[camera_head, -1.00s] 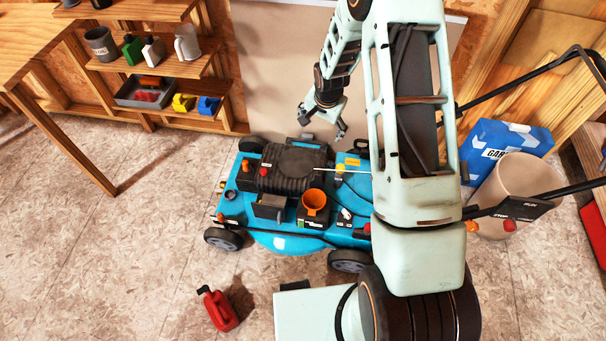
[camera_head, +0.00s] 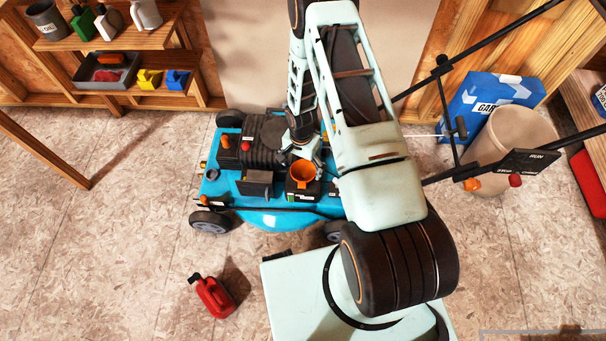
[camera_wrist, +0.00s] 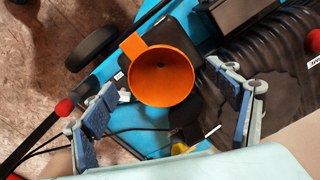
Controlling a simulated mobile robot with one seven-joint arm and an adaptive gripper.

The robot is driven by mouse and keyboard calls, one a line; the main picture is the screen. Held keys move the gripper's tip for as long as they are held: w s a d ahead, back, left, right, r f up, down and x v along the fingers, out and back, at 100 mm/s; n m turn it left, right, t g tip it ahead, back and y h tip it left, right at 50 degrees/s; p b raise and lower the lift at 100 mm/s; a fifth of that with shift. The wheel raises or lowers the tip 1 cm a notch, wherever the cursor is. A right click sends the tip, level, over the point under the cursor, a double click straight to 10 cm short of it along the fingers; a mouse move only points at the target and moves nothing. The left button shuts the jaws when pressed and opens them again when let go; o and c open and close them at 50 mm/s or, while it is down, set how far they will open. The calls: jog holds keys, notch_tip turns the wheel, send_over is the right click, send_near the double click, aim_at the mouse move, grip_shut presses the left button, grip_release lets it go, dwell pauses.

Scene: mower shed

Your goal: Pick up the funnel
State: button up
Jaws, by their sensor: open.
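The orange funnel (camera_head: 303,173) sits mouth up on a black part of the blue mower (camera_head: 272,218). In the wrist view the funnel (camera_wrist: 161,76) shows its wide round mouth and a flat tab at its upper left. My gripper (camera_wrist: 166,113) is open, with one blue-padded finger to the lower left of the funnel and the other to its right. The funnel's near rim reaches toward the gap between the fingers. I cannot tell whether either finger touches it. In the head view my gripper (camera_head: 301,154) is just behind the funnel and partly hidden by my arm.
The mower's ribbed black engine cover (camera_head: 262,140) is close beside the funnel. A red fuel can (camera_head: 213,297) stands on the floor in front. A beige bin (camera_head: 510,138) and a blue box (camera_head: 487,100) are at right. Wooden shelves (camera_head: 130,40) hold bottles and trays.

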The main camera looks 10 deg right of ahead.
aim_at(302, 178)
notch_tip(302, 178, down, 4)
jog(key=shift+f+b, duration=0.1)
jog(key=shift+b, duration=0.25)
jog(key=shift+c, duration=0.7)
jog(key=c, duration=1)
